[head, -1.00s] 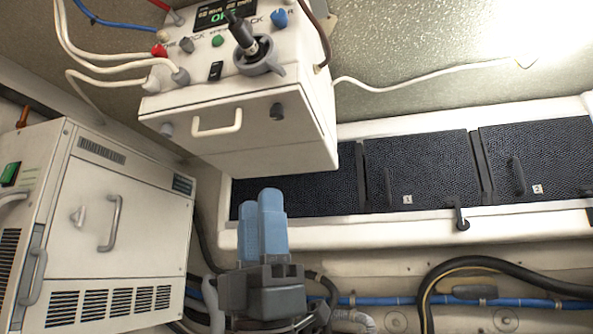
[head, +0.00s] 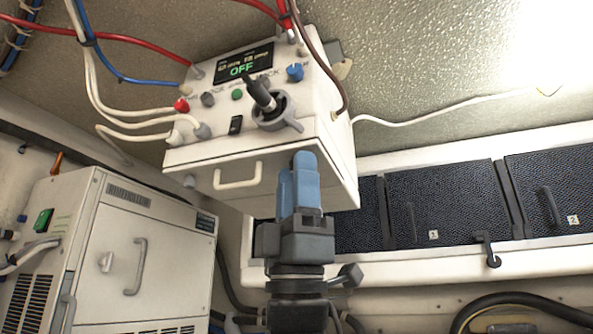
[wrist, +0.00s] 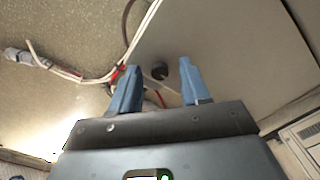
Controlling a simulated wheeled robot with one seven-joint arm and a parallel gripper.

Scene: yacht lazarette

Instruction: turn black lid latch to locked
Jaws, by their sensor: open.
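A white control box (head: 200,160) hangs at upper centre in the head view. Its front face carries a white handle (head: 238,176). My gripper (head: 303,165) points up in front of that face, right of the handle, and hides the part where a small black knob, seemingly the black lid latch, sat.
A black lever in a grey collar (head: 268,108) and coloured knobs top the control box. Cables hang at its left. A white cabinet (head: 150,235) stands at left. Dark-lidded bins (head: 440,205) with a small black hook (head: 487,250) line the right.

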